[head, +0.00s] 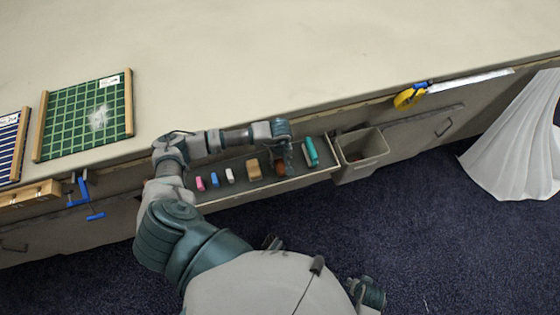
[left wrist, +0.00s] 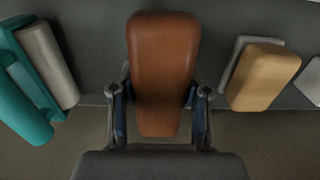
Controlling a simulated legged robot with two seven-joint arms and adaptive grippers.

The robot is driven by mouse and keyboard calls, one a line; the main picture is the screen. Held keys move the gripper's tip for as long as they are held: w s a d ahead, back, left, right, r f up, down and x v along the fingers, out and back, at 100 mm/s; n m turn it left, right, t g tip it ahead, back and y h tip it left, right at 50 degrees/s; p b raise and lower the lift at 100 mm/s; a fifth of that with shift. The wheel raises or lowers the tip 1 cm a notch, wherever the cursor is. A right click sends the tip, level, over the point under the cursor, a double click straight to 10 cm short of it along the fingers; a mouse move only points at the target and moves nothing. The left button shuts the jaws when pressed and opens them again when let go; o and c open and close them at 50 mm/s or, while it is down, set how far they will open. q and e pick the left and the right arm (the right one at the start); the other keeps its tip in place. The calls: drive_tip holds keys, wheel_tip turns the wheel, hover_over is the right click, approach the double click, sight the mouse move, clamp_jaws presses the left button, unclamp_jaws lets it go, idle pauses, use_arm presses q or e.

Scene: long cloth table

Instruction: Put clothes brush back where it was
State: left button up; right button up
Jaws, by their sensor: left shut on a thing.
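The clothes brush has a brown, rounded body and shows large in the left wrist view (left wrist: 163,65). In the head view a small brown part of it (head: 280,168) shows below my left gripper. My left gripper (head: 284,148) is shut on the brush, with a finger on each side of it in the left wrist view (left wrist: 160,110). It is over the open tray (head: 220,200) at the table's front. Whether the brush touches the tray floor cannot be told. My right gripper is not in view.
The tray also holds a teal item (head: 311,152) right of the brush, and a tan block (head: 253,170) and small pink, blue and white pieces left of it. A grey bin (head: 345,172) hangs beside the tray. A yellow tape measure (head: 408,99) lies at the table edge.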

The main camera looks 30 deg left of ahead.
use_arm(q)
drive_tip(key=shift+f, duration=0.4)
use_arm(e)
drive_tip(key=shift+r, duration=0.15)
use_arm(q)
drive_tip(key=shift+a+f, duration=0.1)
drive_tip(key=shift+f, duration=0.05)
drive_tip(key=o, duration=1.1)
drive_tip(key=shift+o, duration=0.5)
drive_tip(key=shift+a, duration=0.1)
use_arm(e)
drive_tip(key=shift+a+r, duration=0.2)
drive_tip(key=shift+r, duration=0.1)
use_arm(q)
drive_tip(key=shift+r, duration=0.3)
wheel_tip(320, 180, up, 12)
drive_tip(key=shift+f+p, duration=0.15)
drive_tip(key=shift+p, duration=0.45)
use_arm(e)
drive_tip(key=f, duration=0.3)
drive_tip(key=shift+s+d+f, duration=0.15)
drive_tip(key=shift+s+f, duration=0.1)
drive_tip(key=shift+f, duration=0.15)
